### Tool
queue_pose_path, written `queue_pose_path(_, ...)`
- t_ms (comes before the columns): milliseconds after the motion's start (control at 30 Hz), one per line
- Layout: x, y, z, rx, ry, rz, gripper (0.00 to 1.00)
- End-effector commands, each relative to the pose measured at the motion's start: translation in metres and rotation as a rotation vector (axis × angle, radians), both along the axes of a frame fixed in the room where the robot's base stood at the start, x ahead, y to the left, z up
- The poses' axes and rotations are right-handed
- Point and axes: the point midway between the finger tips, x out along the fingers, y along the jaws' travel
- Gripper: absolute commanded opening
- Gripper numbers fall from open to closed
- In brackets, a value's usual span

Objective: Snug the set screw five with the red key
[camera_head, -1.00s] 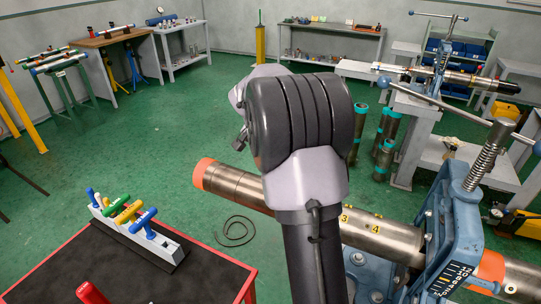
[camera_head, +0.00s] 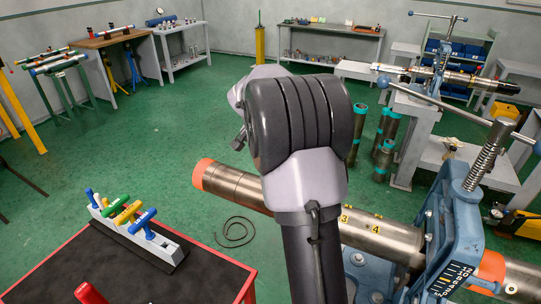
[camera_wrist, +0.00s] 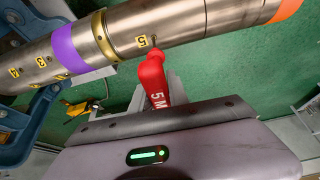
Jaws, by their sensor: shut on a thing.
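In the wrist view my gripper (camera_wrist: 160,95) is shut on the red key (camera_wrist: 151,75), which has white lettering with a "5" on its grip. The key points away from me toward the steel pipe (camera_wrist: 205,22). Its far end is at the pipe's lower edge, just beside the yellow "5" label (camera_wrist: 142,41). Set screw five is mostly hidden by the key's end, and I cannot tell whether the key is seated in it. In the head view the pipe (camera_head: 375,237) shows labels "3" and "4"; my arm hides the gripper and the red key.
A blue vise (camera_head: 455,225) clamps the pipe at the right. A red-edged cart (camera_head: 215,283) at lower left carries a rack (camera_head: 165,246) of coloured T-handled keys and a red object (camera_head: 90,293). A purple band (camera_wrist: 68,50) and brass collar (camera_wrist: 104,37) sit left of label five.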

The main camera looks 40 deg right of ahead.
Motion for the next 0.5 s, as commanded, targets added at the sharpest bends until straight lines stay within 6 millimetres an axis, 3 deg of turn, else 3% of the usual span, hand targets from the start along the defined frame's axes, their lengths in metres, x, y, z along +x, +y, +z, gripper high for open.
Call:
queue_pose_path(267,-0.001,0.001,-0.002,0.003,0.006,0.050,0.00)
queue_pose_path(500,0.000,0.001,0.018,0.002,0.003,0.050,0.00)
